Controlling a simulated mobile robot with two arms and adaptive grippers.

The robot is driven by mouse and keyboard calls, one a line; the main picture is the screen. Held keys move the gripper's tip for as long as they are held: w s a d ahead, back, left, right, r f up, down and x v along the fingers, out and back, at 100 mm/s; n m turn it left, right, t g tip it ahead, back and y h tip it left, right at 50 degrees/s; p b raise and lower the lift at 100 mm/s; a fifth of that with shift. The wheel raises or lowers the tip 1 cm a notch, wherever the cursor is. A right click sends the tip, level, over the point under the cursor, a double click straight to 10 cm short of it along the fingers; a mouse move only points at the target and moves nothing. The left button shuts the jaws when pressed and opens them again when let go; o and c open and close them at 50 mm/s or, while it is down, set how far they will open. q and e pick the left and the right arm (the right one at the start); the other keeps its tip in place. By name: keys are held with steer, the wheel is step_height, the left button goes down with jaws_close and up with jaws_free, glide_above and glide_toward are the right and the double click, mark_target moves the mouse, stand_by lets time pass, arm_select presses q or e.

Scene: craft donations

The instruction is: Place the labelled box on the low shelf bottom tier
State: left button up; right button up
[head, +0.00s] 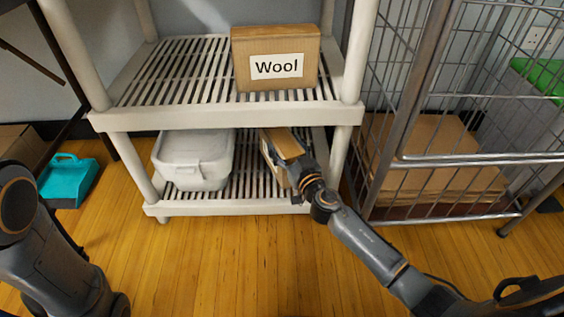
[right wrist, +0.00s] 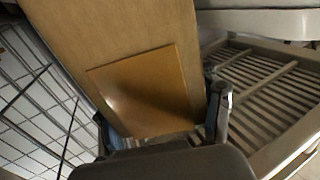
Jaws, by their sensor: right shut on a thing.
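A brown cardboard box (head: 285,144) is at the right part of the shelf's bottom tier (head: 247,185), beside a white bin. It looks tilted, and I cannot tell whether it rests on the slats. My right gripper (head: 300,174) is shut on this box and hides part of it. In the right wrist view the box (right wrist: 115,40) stands between the fingers (right wrist: 160,118), with a glossy orange-brown panel facing me and no readable writing. A second box, labelled "Wool" (head: 300,42), stands upright on the tier above. My left gripper is not visible; only my left arm shows.
The white lidded bin (head: 192,160) fills the left of the bottom tier. A shelf post (head: 342,145) stands close right of my gripper. A wire cage (head: 440,120) with flat cardboard is further right. A teal dustpan (head: 68,180) lies left. The floor in front is clear.

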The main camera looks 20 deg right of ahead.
steer(key=shift+f+b, duration=1.65)
steer(key=shift+f, duration=0.3)
steer(key=shift+r, duration=0.15)
steer(key=o, duration=1.4)
steer(key=shift+f, duration=0.2)
steer(key=o, duration=0.5)
steer(key=shift+r, duration=0.2)
steer(key=s+d, duration=0.1)
steer(key=s, duration=1.1)
steer(key=shift+d+b, duration=0.15)
steer(key=shift+b, duration=0.15)
